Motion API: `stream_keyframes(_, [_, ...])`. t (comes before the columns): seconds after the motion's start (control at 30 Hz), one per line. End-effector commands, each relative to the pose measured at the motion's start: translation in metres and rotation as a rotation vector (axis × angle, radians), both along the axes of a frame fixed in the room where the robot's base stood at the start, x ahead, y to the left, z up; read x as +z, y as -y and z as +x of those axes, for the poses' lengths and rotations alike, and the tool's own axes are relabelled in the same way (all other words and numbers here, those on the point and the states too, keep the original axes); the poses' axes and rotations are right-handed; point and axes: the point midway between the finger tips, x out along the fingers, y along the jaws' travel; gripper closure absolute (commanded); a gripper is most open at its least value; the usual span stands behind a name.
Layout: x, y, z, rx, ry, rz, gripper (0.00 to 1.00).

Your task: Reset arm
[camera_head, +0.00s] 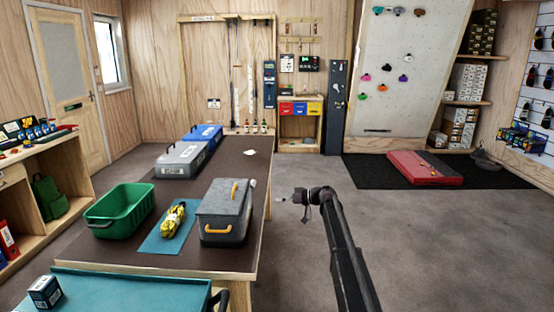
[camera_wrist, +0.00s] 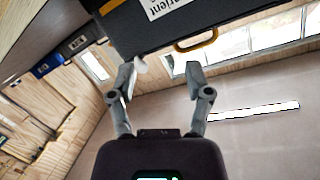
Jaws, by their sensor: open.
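My gripper (camera_head: 284,199) is at the end of my raised arm, just right of the brown table's (camera_head: 100,250) right edge in the head view. In the wrist view its two fingers (camera_wrist: 160,73) are spread apart with nothing between them. The grey lidded box (camera_head: 224,212) with yellow handles stands on the table, left of my gripper and apart from it. A dark box with a yellow handle (camera_wrist: 196,41) and a white label shows beyond the fingertips in the wrist view, which is tilted.
A green bin (camera_head: 119,211), a yellow rope bundle (camera_head: 173,219) on a blue mat, and grey and blue cases are on the table. A teal-topped cart (camera_head: 130,290) stands in front. A red pad (camera_head: 424,168) lies on a black mat at right. Grey floor around my arm is clear.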

Motion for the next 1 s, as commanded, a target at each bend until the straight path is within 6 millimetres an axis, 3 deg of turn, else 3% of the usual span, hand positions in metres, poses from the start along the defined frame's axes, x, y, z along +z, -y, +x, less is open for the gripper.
stream_keyframes(0.03, [-0.009, 0.0, -0.029, -0.002, -0.04, -0.044, 0.35])
stream_keyframes(0.37, [-0.077, 0.02, -0.172, -0.096, -0.363, -0.399, 0.35])
stream_keyframes(0.7, [-0.128, 0.071, -0.318, -0.336, -0.652, -0.76, 0.35])
stream_keyframes(0.8, [-0.138, 0.089, -0.358, -0.431, -0.719, -0.857, 0.35])
stream_keyframes(1.0, [-0.147, 0.117, -0.412, -0.588, -0.803, -0.989, 0.35])
